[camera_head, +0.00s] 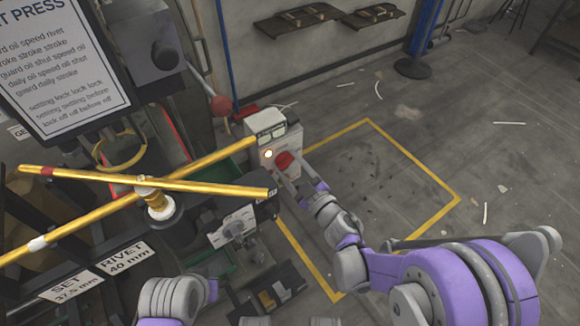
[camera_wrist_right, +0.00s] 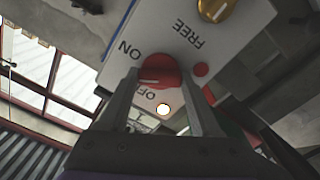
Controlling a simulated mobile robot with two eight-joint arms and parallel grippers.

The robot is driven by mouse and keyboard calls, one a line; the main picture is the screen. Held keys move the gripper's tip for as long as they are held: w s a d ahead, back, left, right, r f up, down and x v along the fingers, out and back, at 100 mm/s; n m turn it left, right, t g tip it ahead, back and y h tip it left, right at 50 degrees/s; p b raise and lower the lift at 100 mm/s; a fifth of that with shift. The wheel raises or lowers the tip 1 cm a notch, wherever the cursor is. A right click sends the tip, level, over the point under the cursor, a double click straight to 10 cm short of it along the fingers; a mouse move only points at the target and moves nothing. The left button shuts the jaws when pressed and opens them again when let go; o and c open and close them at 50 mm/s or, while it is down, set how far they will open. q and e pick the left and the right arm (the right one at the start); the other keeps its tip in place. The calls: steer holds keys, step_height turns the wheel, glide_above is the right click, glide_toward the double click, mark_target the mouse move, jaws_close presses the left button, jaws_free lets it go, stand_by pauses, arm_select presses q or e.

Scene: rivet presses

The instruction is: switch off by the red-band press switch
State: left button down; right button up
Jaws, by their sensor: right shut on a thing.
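A red rotary switch (camera_head: 284,160) sits on the white control box (camera_head: 290,143). In the right wrist view the red knob (camera_wrist_right: 157,68) lies between the words ON and OFF. A pale mark on it points left, between the two words. My right gripper (camera_head: 288,172) reaches the box from the lower right. In the right wrist view its fingers (camera_wrist_right: 165,88) stand on both sides of the red knob, shut on it. A lamp (camera_head: 268,154) beside the switch glows; it also shows in the right wrist view (camera_wrist_right: 164,108). My left gripper is not in view.
A yellow knob (camera_wrist_right: 215,8) marked FREE and a small red dot (camera_wrist_right: 200,70) share the panel. Yellow rods (camera_head: 150,183), one with a red band, cross the press at the left. A red ball-ended lever (camera_head: 221,106) stands behind the box. Yellow-lined floor (camera_head: 385,180) is clear.

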steer(key=n, duration=0.5)
steer(key=shift+n, duration=0.3)
steer(key=n, duration=0.5)
steer(key=shift+n+b, duration=0.3)
steer(key=shift+n, duration=0.4)
steer(key=o, duration=1.4)
steer(key=v, duration=1.1)
steer(key=shift+p, duration=0.3)
